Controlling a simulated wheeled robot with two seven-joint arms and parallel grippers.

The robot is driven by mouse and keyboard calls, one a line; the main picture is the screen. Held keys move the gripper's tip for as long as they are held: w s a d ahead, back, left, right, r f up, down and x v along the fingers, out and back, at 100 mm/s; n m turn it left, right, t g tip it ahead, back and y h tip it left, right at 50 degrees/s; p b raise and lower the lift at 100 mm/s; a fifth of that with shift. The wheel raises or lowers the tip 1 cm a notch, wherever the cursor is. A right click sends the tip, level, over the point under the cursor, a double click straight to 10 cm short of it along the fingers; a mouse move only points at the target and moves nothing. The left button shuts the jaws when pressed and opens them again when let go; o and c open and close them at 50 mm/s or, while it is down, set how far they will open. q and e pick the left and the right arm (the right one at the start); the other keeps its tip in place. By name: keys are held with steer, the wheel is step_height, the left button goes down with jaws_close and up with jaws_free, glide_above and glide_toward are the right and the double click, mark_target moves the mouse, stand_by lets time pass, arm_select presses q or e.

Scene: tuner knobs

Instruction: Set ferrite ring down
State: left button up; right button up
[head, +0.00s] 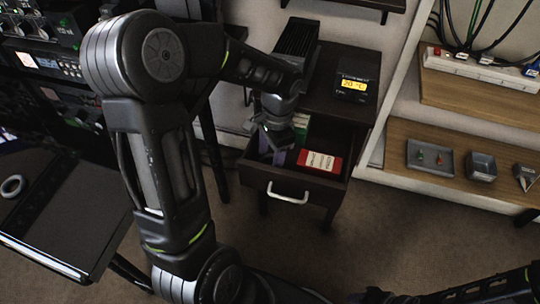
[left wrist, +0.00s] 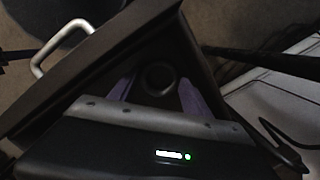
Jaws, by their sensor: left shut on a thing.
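My left gripper (head: 275,148) is down at the open drawer (head: 312,183) of the dark cabinet, at the drawer's left side. In the left wrist view, its purple fingers stand on both sides of a dark ring (left wrist: 159,77), which looks like the ferrite ring, and they are shut on it. The ring is over or in a drawer corner; I cannot tell whether it touches the bottom. In the head view the gripper hides the ring. Part of my right arm shows at the bottom right edge, too dark to read its jaws.
A red and white box (head: 320,162) lies in the drawer, with green and pale boxes (head: 300,124) behind. The drawer has a white handle (head: 288,198). A display unit (head: 356,86) stands on the cabinet. A grey ring (head: 13,186) lies far left. Trays (head: 430,158) sit on the right shelf.

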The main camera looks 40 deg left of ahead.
arm_select(q)
steer(key=shift+f, duration=0.1)
steer(key=o, duration=1.2)
steer(key=shift+c, duration=0.2)
steer(key=shift+r, duration=0.25)
step_height(320, 180, up, 12)
steer(key=w+p, duration=0.1)
steer(key=p, duration=0.1)
steer(key=shift+w+d, duration=0.15)
steer(key=shift+d, duration=0.15)
steer(key=shift+f, duration=0.1)
